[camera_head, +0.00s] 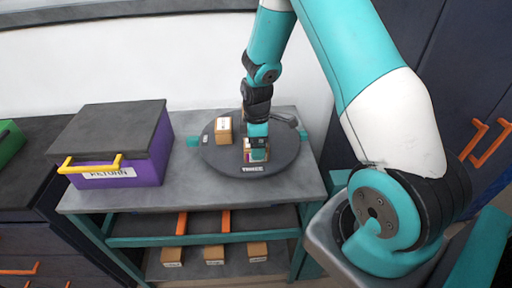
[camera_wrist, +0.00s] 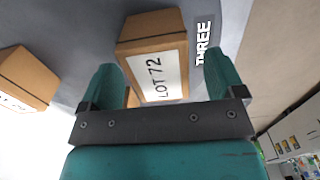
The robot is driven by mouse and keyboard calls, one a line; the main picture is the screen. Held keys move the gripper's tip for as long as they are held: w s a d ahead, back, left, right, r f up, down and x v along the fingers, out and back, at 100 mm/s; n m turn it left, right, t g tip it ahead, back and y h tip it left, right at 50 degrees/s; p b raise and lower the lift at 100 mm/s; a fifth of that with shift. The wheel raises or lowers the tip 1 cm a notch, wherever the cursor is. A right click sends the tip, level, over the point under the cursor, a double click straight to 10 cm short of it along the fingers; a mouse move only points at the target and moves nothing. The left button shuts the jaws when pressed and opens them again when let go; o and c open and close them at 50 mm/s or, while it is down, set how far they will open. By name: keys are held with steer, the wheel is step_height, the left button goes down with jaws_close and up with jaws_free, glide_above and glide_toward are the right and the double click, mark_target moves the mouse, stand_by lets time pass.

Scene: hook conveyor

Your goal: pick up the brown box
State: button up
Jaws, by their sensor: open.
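A brown box (camera_head: 223,130) with a pale label stands on the left part of the dark round turntable (camera_head: 288,165). A second brown box (camera_head: 260,156) is at the turntable's front, directly below my gripper (camera_head: 257,147) and partly hidden by it. In the wrist view, a brown box (camera_wrist: 150,28) with a white "LOT 72" label lies ahead of and between the two teal fingers of my gripper (camera_wrist: 164,72). The fingers are apart; I cannot tell whether they touch it. Another brown box (camera_wrist: 27,78) shows at the left of the wrist view.
The turntable sits on a grey table (camera_head: 185,190). A purple bin (camera_head: 140,160) marked "RETURN", with a dark lid and yellow handle, stands on its left. Several brown boxes (camera_head: 213,254) sit on the lower shelf. A grey hook-like part (camera_head: 286,119) is at the turntable's back right.

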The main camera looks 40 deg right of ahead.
steer(key=shift+w+f+p, duration=0.1)
steer(key=shift+f+p, duration=0.4)
steer(key=shift+f, duration=1.3)
steer(key=c, duration=1.1)
steer(key=shift+o, duration=0.2)
steer(key=shift+r, duration=0.1)
